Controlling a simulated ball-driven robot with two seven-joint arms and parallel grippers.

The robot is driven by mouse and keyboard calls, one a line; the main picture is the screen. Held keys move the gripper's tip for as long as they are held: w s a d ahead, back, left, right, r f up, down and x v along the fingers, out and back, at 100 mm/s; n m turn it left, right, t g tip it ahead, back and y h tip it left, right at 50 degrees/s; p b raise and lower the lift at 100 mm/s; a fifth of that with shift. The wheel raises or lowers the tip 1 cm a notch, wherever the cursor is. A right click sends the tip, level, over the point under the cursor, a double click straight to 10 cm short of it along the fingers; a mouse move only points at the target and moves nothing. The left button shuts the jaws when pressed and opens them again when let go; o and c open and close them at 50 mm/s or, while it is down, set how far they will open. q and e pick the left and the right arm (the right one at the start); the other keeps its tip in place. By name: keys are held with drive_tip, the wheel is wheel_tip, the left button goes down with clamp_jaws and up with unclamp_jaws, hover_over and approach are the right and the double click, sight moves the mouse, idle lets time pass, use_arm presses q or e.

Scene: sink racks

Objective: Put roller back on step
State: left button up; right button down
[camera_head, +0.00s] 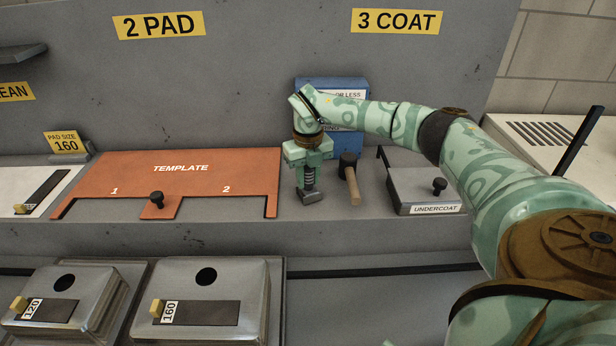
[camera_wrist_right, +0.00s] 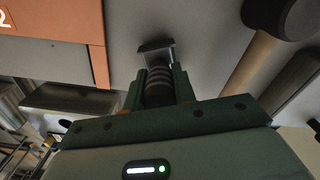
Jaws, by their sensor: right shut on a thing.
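My right gripper (camera_head: 308,180) points down over the grey step (camera_head: 330,207), right of the orange template. It is shut on a dark ribbed tool with a flat grey end (camera_head: 311,197). The tool also shows between the fingers in the wrist view (camera_wrist_right: 158,83). Its lower end is at or just above the step; I cannot tell if it touches. Just right of the gripper a tool with a black cylindrical head and a wooden handle (camera_head: 353,186) is on the step. I cannot tell for certain which of these two is the roller. My left gripper is not in view.
The orange template (camera_head: 180,167) with a black knob lies to the left. A lidded grey tray marked UNDERCOAT (camera_head: 420,186) stands to the right. A blue box (camera_head: 335,90) is behind the gripper. Metal boxes marked 120 (camera_head: 75,285) and 160 (camera_head: 230,285) sit lower in front.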

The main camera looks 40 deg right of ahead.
drive_tip(key=shift+f, duration=0.1)
drive_tip(key=c, duration=1.1)
unclamp_jaws()
drive_tip(key=shift+c, duration=0.2)
wheel_tip(320, 180, up, 12)
drive_tip(key=shift+r+p, duration=0.15)
drive_tip(key=shift+p, duration=1)
